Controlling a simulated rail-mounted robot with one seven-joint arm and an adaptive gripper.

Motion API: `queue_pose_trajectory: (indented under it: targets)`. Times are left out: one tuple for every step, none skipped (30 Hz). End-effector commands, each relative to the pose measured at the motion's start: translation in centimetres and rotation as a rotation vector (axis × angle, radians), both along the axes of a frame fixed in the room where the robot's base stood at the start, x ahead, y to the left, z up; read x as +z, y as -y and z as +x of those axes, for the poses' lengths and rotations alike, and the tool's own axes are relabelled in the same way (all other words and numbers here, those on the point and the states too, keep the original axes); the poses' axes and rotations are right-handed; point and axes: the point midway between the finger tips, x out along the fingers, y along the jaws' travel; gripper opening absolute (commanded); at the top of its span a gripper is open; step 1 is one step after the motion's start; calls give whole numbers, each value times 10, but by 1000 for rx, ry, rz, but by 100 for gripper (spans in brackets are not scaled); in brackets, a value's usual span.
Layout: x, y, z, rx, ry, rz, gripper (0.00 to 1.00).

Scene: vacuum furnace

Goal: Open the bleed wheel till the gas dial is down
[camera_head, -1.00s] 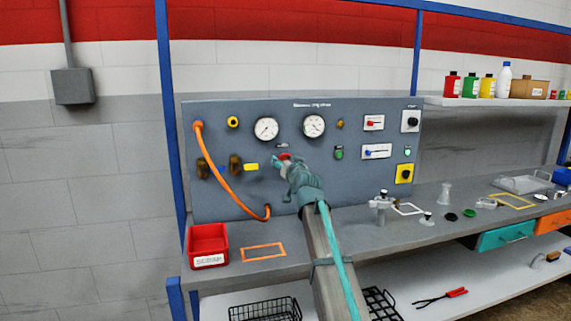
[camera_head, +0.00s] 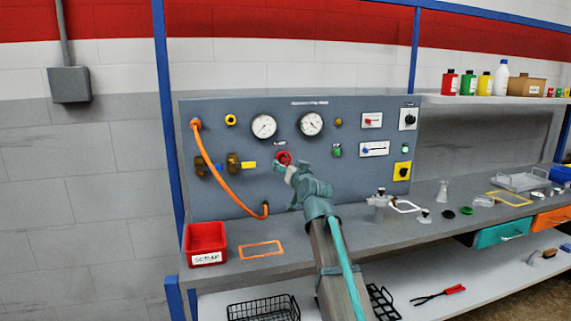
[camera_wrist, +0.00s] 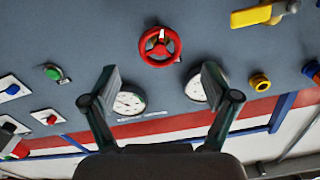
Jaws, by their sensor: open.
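The red bleed wheel (camera_head: 283,158) is on the grey panel, below and between two round white dials, the left dial (camera_head: 263,126) and the right dial (camera_head: 311,123). I cannot tell which is the gas dial, nor read the needles surely. My gripper (camera_head: 287,171) is just below and in front of the wheel, partly overlapping it. In the wrist view, which is upside down, the whole wheel (camera_wrist: 160,46) shows with a white mark on its rim. My open fingers (camera_wrist: 158,82) are spread with nothing between them, apart from the wheel.
A yellow-handled valve (camera_head: 240,164) and an orange hose (camera_head: 215,172) are left of the wheel. A green button (camera_head: 336,150) and a yellow switch plate (camera_head: 402,171) are to the right. A red scrap bin (camera_head: 206,243) stands on the bench at left.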

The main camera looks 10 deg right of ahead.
Motion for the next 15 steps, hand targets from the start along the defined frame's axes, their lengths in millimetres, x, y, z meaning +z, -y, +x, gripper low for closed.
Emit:
queue_pose_trajectory:
  targets:
    - [-1,1,-15,-1,2,0,87]
    - [-1,2,-20,-1,2,0,87]
    - [-1,3,-27,-1,2,0,87]
    - [-1,3,-31,-1,2,0,87]
    - [0,4,-34,0,1,0,87]
    - [-1,4,-38,-1,1,0,87]
    - [-1,5,-41,-1,0,0,87]
    - [0,5,-43,-1,0,0,87]
    - [0,5,-44,-1,0,0,87]
    - [0,5,-45,-1,0,0,87]
    - [0,5,-45,-1,0,0,87]
    - [0,5,-46,-1,0,0,87]
    - [0,5,-46,-1,0,0,87]
    - [0,5,-45,-1,0,0,87]
    - [0,5,-45,-1,0,0,87]
